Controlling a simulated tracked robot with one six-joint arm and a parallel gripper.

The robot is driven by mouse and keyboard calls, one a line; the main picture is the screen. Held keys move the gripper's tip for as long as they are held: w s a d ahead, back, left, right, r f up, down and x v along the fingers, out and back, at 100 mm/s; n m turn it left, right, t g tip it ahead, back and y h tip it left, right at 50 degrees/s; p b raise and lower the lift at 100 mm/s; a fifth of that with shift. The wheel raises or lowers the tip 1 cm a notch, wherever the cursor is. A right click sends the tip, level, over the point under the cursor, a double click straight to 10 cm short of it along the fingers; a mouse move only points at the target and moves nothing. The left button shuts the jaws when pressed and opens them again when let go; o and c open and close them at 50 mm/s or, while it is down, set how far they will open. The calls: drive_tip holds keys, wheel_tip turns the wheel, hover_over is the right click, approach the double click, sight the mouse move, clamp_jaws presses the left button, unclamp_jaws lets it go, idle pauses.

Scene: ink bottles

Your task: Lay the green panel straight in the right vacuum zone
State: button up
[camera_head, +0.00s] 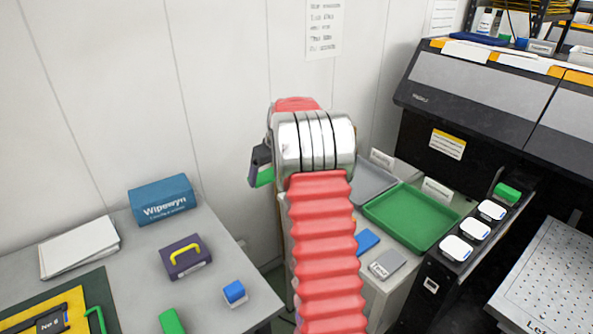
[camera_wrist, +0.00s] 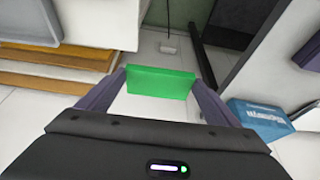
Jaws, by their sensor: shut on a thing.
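My gripper (camera_wrist: 161,84) is shut on a bright green rectangular piece (camera_wrist: 160,83), held crosswise between the two dark fingers in the wrist view. In the head view the green piece (camera_head: 264,177) shows just left of my silver wrist joint, below a dark part of my gripper (camera_head: 260,161). It is in the air beside the left table; my arm hides part of the gripper. A pale perforated plate (camera_head: 545,262) with partly cut-off lettering is at the far right. I cannot tell which vacuum zone it is.
Right of my arm are a green tray (camera_head: 440,235) and a black machine (camera_head: 470,95). A floor gap separates the tables.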

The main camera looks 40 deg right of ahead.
drive_tip(key=shift+n, duration=0.6)
drive_tip(key=s+a, duration=0.2)
drive_tip(key=a, duration=1)
drive_tip(key=s+a+r, duration=0.1)
drive_tip(key=s+a, duration=0.1)
drive_tip(key=a, duration=1.1)
drive_tip(key=s+a+r, duration=0.1)
drive_tip(key=s+a, duration=0.1)
drive_tip(key=a, duration=1.1)
drive_tip(key=shift+s+a+r, duration=0.1)
drive_tip(key=shift+a+r, duration=0.05)
drive_tip(key=shift+r, duration=0.05)
